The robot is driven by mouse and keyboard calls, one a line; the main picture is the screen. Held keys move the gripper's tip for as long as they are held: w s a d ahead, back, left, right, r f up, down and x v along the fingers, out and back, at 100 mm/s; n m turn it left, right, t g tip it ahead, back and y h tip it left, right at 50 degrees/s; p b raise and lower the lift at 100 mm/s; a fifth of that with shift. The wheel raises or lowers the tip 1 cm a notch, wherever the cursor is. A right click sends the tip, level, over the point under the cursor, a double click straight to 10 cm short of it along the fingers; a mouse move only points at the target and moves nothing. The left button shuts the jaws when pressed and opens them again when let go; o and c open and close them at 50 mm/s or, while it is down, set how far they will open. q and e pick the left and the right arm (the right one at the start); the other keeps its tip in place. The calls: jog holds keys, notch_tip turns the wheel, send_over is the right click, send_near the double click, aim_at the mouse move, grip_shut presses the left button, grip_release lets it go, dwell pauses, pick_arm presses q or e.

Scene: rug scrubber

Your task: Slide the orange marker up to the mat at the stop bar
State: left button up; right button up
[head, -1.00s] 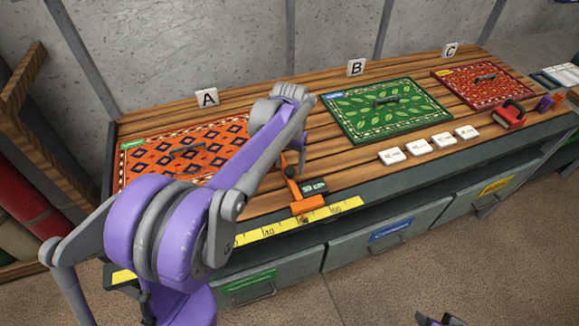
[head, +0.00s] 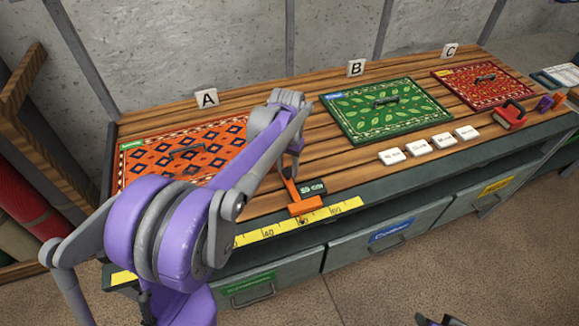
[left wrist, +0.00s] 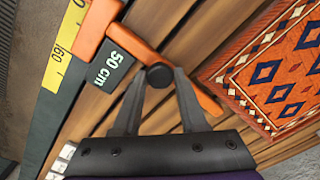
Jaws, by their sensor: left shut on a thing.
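The orange marker (head: 306,206) lies across the yellow ruler strip (head: 268,234) at the bench's front edge, its arm running back over the planks. A dark tag reading "50 cm" (left wrist: 112,65) is beside that arm. My left gripper (left wrist: 158,78) is shut on the marker's black knob (left wrist: 160,75); in the head view the gripper (head: 292,172) partly hides the arm. The orange mat with blue diamonds (head: 160,160) lies left of the marker, by sign A, partly behind my arm. The green leaf mat (head: 405,118) lies to the right. I cannot pick out a stop bar.
A red mat (head: 458,82) lies by sign C. Several white labelled blocks (head: 418,146) stand in front of the green mat. A red-handled tool (head: 510,115) is at the right. Part of my right gripper (head: 434,320) shows at the bottom edge.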

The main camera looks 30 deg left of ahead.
pick_arm(q)
jog(key=shift+s+a, duration=0.25)
jog(key=shift+s, duration=0.1)
jog(key=o, duration=1.1)
notch_tip(320, 180, up, 11)
jog(key=shift+p, duration=0.3)
jog(key=shift+f, duration=0.1)
jog(key=s+d+f+t, duration=0.2)
jog(key=s+d+f, duration=0.3)
jog(key=s, duration=0.5)
jog(key=s+d+f+t, duration=0.3)
jog(key=s+d+f, duration=0.3)
jog(key=s, duration=0.4)
jog(key=shift+s+d+m, duration=0.15)
jog(key=shift+m, duration=0.25)
